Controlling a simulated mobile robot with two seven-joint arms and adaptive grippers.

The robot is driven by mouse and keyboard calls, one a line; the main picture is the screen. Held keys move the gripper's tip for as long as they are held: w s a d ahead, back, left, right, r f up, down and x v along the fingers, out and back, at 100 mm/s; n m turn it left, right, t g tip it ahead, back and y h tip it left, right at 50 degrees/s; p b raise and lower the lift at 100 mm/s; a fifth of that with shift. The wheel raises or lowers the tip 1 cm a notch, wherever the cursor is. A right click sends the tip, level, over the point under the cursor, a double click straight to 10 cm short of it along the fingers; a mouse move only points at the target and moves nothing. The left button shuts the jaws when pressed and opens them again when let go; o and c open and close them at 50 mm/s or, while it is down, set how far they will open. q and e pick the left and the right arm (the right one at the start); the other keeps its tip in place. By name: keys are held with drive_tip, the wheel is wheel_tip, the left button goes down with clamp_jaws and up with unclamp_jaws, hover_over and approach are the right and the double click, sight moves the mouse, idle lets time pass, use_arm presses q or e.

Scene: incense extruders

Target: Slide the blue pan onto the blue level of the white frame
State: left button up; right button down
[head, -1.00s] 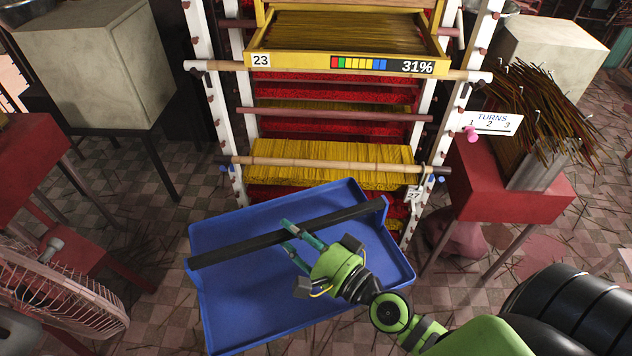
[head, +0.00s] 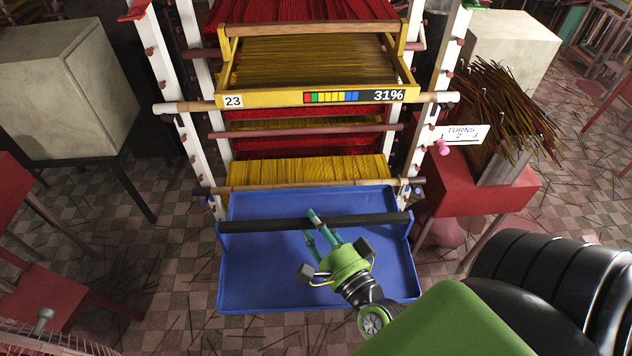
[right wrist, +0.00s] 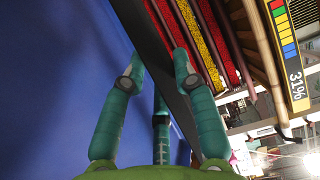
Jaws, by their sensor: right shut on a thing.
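The blue pan (head: 270,283) is a shallow tray with a dark bar (head: 375,221) across it. My right gripper (head: 309,224) is shut on that bar near its middle. The pan's far edge is close to the lower front of the white frame (head: 166,75), by a wooden rod (head: 290,187) with small blue pegs near its ends. I cannot tell whether they touch. In the right wrist view the fingers (right wrist: 160,75) straddle the bar (right wrist: 152,40), with the blue pan (right wrist: 55,70) at left. My left gripper is not in view.
A yellow tray (head: 265,98) marked 23 and 31% sits higher in the frame, above yellow and red incense. A red stand (head: 480,195) with incense sticks and a TURNS sign (head: 461,134) is at right. A fan (head: 60,335) is at lower left. Tiled floor lies around.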

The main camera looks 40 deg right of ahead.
drive_tip(key=w+d, duration=0.1)
drive_tip(key=w, duration=0.1)
drive_tip(key=w+d, duration=0.3)
drive_tip(key=w, duration=0.2)
drive_tip(key=shift+d+r, duration=0.15)
use_arm(q)
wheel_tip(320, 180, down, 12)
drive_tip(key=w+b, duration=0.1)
drive_tip(key=b, duration=1.1)
use_arm(e)
drive_tip(key=w+d+f, duration=0.1)
drive_tip(key=w+d, duration=0.5)
drive_tip(key=w, duration=0.4)
drive_tip(key=w+d+f, duration=0.1)
drive_tip(key=w+d, duration=0.5)
drive_tip(key=w, duration=0.4)
drive_tip(key=shift+d+f, duration=0.25)
drive_tip(key=shift+f, duration=0.05)
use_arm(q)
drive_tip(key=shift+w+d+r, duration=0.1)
use_arm(e)
drive_tip(key=shift+w, duration=0.1)
drive_tip(key=c, duration=0.9)
unclamp_jaws()
drive_tip(key=o, duration=0.3)
drive_tip(key=shift+a+f, duration=0.1)
drive_tip(key=shift+f, duration=0.1)
